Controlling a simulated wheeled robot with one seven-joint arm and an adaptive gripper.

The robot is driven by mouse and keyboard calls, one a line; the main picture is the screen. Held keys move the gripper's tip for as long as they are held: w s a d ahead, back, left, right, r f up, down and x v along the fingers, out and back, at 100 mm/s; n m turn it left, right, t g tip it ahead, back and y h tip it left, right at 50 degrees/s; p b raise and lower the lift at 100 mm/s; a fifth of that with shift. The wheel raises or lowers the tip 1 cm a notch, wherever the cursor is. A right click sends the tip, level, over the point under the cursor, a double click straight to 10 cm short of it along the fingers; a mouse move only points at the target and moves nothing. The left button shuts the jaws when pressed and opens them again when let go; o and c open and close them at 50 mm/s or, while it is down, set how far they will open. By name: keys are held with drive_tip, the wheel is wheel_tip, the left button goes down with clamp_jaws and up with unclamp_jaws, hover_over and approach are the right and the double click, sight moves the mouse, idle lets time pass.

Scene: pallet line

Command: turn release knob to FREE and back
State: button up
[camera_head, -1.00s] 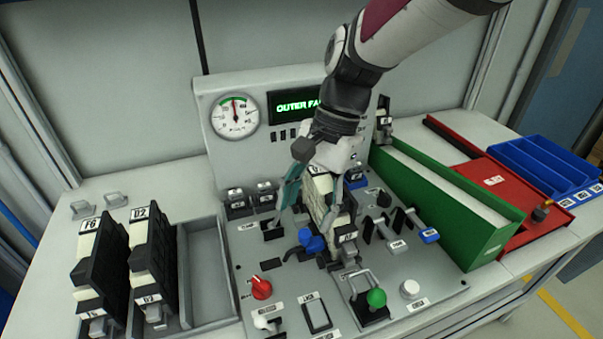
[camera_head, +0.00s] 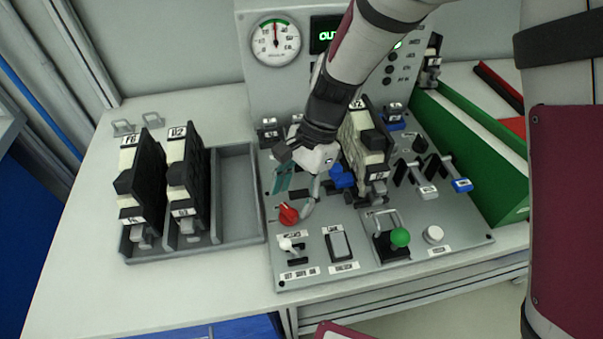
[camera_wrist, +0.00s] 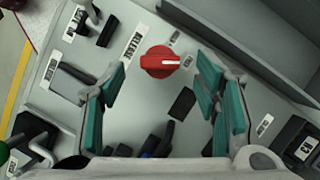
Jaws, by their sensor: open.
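The release knob (camera_wrist: 160,62) is a red round knob with a raised grip and a small white mark at its right end in the wrist view. A RELEASE label (camera_wrist: 132,45) lies beside it, with a smaller label on its other side. The knob also shows in the head view (camera_head: 288,215) at the left part of the grey panel. My gripper (camera_wrist: 160,90) is open, its teal-padded fingers on either side of the space by the knob and apart from it. In the head view my gripper (camera_head: 297,188) hangs just above and behind the knob, partly hidden by my wrist.
A black module with a blue handle (camera_head: 342,176) stands close to my gripper's right. A white toggle (camera_head: 287,244), a rocker switch (camera_head: 339,245) and a green-topped lever (camera_head: 400,237) are on the panel's front. A grey tray (camera_head: 240,239) with two modules stands at left.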

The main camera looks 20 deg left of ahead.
sight(288, 209)
drive_tip(key=shift+x, duration=1.45)
drive_tip(key=c, duration=1.1)
drive_tip(key=shift+c, duration=0.2)
drive_tip(key=n+h, duration=0.1)
drive_tip(key=n, duration=0.1)
drive_tip(key=n+h, duration=0.1)
drive_tip(key=n, duration=0.2)
drive_tip(key=shift+a+n, duration=0.2)
drive_tip(key=shift+n, duration=0.1)
drive_tip(key=n+h, duration=0.2)
drive_tip(key=n, duration=0.4)
drive_tip(key=shift+a, duration=0.1)
drive_tip(key=shift+h, duration=0.3)
